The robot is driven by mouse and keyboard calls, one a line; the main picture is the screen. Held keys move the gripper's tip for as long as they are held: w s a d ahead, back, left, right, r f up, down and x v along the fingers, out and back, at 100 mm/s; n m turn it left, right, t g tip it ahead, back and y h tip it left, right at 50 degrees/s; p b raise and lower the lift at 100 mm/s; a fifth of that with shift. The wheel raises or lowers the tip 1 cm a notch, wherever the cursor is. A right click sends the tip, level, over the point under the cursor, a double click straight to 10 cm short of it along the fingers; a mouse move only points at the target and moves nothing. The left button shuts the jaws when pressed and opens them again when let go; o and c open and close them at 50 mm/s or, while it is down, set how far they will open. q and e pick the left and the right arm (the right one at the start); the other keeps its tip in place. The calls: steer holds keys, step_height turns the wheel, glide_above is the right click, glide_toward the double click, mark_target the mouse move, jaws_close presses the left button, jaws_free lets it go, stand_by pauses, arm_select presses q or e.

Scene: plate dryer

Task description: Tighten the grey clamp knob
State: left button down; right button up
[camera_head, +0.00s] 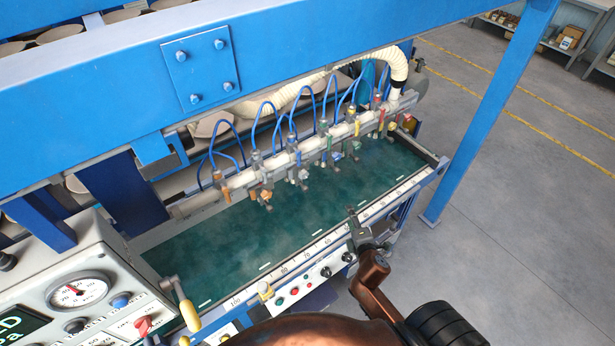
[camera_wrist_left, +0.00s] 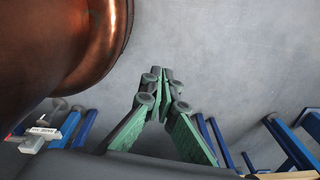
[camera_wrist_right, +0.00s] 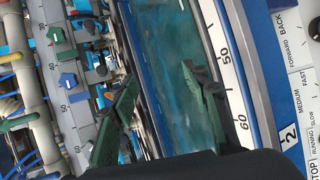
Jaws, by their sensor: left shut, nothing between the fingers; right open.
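I cannot single out the grey clamp knob with certainty. Several small clamps with coloured parts (camera_head: 300,174) sit along the pale pipe in the head view. In the right wrist view, a green knob (camera_wrist_right: 57,38) and a blue knob (camera_wrist_right: 68,80) sit on a grey scaled rail (camera_wrist_right: 88,130). My right gripper (camera_head: 366,230) is over the front edge of the green bed in the head view. In its wrist view (camera_wrist_right: 160,80) its fingers are wide apart with nothing between them. My left gripper (camera_wrist_left: 165,75) is shut and empty above bare grey floor, outside the head view.
The green bed (camera_head: 235,250) lies between the pipe and the scaled front edge. A gauge panel (camera_head: 70,270) with a yellow-handled lever (camera_head: 189,314) stands at the left. A blue beam (camera_head: 110,75) crosses above, and a blue post (camera_head: 490,110) stands at the right.

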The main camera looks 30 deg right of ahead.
steer(key=w+a+r+n+t+y, duration=0.1)
steer(key=w+a+r+n+t, duration=0.15)
steer(key=r+n, duration=0.25)
steer(key=w+a+r+n+t+y, duration=0.1)
steer(key=w+r+n+t+y, duration=0.15)
steer(key=r+n, duration=0.25)
steer(key=n+y, duration=0.4)
steer(key=n, duration=0.5)
glide_toward(305, 175)
steer(key=w, duration=0.2)
arm_select(q)
steer(key=shift+w+d+r+p, duration=0.1)
steer(key=shift+w+r+p, duration=0.55)
steer(key=shift+r+p, duration=0.25)
arm_select(e)
steer(key=shift+h, duration=0.25)
steer(key=w, duration=0.4)
steer(key=w+a, duration=0.1)
steer(key=w, duration=0.2)
steer(key=shift+f, duration=0.25)
steer(key=shift+c, duration=0.5)
steer(key=c, duration=1.1)
steer(key=shift+o, duration=0.2)
